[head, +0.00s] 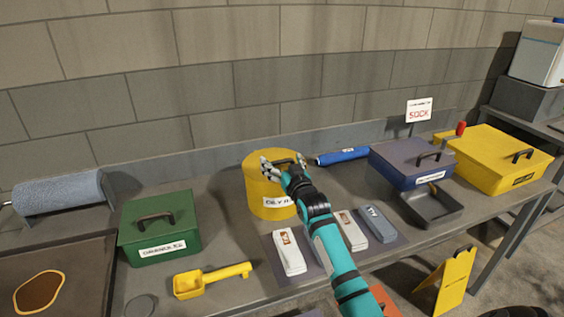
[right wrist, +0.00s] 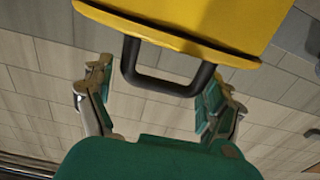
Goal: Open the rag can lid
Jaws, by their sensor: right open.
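The yellow round rag can (head: 262,198) stands on the bench, with a white label on its front, partly covered by my right arm. Its lid looks shut. My right gripper (head: 284,164) is open at the top of the can. In the right wrist view, the lid (right wrist: 190,25) shows at the top, and its black bar handle (right wrist: 165,85) lies between the two spread fingers (right wrist: 158,92). I cannot tell whether either finger touches the handle. My left gripper is not in view.
A green box (head: 160,215) and a yellow scoop (head: 210,280) are left of the can. A blue roll (head: 342,156), a blue-grey box (head: 395,170) and a yellow box (head: 495,165) are to the right. Small packs (head: 290,255) lie in front. The wall is behind.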

